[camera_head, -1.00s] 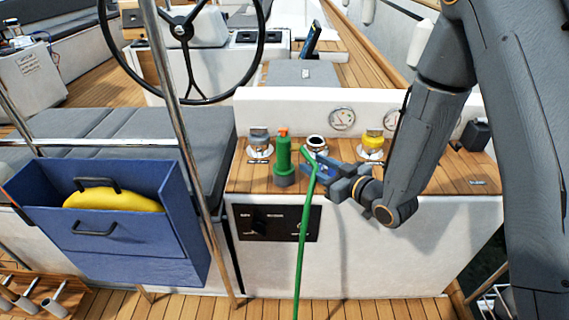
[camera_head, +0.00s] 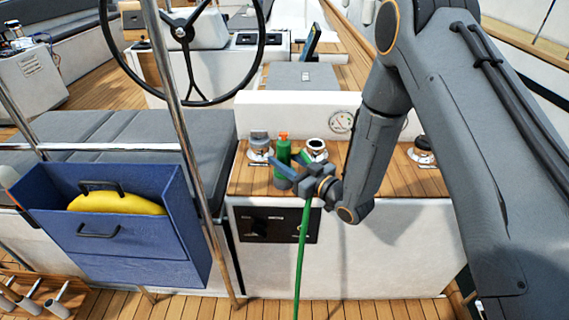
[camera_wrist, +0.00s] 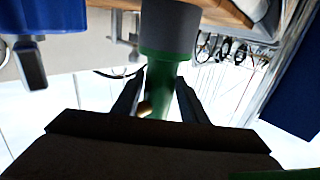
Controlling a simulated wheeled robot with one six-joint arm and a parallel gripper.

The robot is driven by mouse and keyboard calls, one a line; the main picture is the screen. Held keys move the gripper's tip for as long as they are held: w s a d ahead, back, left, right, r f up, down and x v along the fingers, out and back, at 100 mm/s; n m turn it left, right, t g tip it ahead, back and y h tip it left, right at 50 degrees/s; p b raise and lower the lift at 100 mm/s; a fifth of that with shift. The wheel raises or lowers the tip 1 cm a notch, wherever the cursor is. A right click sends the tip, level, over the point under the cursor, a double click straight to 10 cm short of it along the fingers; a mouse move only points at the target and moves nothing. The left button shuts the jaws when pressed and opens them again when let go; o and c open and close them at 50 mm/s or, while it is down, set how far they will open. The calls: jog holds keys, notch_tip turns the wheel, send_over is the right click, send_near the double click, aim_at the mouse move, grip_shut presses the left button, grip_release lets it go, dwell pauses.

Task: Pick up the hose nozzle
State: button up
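The hose nozzle (camera_head: 283,151) is a green upright cylinder with an orange tip and a grey base. It stands on the wooden top of the white console. My gripper (camera_head: 284,172) is at its front right side, with its fingers at the height of the nozzle's lower body and partly covering it. In the wrist view the green nozzle body (camera_wrist: 165,72) lies between my two fingers (camera_wrist: 160,100), with small gaps showing on both sides. The gripper is open. A green hose (camera_head: 301,260) hangs down the console's front from beside my gripper; its upper end is hidden.
Chrome winches (camera_head: 259,142) and (camera_head: 315,150) stand close on both sides of the nozzle. A steel post (camera_head: 182,130) and a blue bin (camera_head: 125,245) holding something yellow are to the left. A steering wheel (camera_head: 183,32) is behind. A gauge (camera_head: 341,121) sits in the backboard.

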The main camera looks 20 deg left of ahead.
jog(key=shift+p+x, duration=0.45)
jog(key=shift+x, duration=1.5)
grip_shut()
notch_tip(320, 180, up, 13)
jog(key=shift+w, duration=0.1)
